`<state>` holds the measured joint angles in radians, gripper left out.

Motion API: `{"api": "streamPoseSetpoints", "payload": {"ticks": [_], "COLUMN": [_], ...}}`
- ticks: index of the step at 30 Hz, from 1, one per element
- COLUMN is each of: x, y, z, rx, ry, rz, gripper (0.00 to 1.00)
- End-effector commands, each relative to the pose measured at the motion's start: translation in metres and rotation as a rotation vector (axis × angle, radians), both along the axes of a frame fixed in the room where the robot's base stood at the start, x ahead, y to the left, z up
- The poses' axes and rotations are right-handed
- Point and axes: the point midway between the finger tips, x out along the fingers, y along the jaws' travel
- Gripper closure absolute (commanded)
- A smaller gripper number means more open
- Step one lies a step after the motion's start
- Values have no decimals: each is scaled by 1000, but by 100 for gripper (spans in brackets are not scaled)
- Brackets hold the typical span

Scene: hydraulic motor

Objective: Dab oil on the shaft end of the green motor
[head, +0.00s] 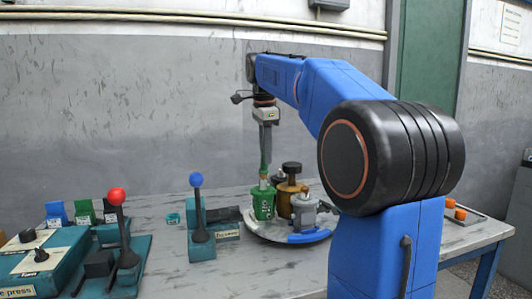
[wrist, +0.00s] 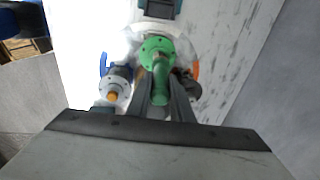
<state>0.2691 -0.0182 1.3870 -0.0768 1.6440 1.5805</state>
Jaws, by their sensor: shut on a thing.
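My gripper (head: 266,126) points down over a round turntable and is shut on a green oil dabber (head: 266,152). In the wrist view, the dabber (wrist: 160,88) stands between my gripper's fingers (wrist: 162,108). The green motor (head: 262,204) stands upright on the turntable (head: 285,239), directly below the dabber. In the wrist view, the motor's round green flange (wrist: 157,47) shows just beyond the dabber. The dabber's pale lower end is at or just above the motor's top. I cannot tell whether it touches the shaft end, which the dabber largely hides.
A brown motor (head: 291,185) and a grey motor (head: 305,210) stand close beside the green one. A blue-knobbed lever (head: 197,182), a red-knobbed lever (head: 117,197) and a teal press box (head: 40,262) are to the left. The front middle of the table (head: 230,278) is clear.

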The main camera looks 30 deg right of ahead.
Motion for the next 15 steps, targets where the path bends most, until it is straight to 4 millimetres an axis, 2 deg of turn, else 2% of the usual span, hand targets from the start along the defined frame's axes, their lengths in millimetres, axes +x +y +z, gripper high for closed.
{"api": "streamPoseSetpoints", "payload": {"ticks": [15], "x": [0], "y": [0], "z": [-5], "rx": [0], "ry": [0], "rz": [0], "gripper": [100]}}
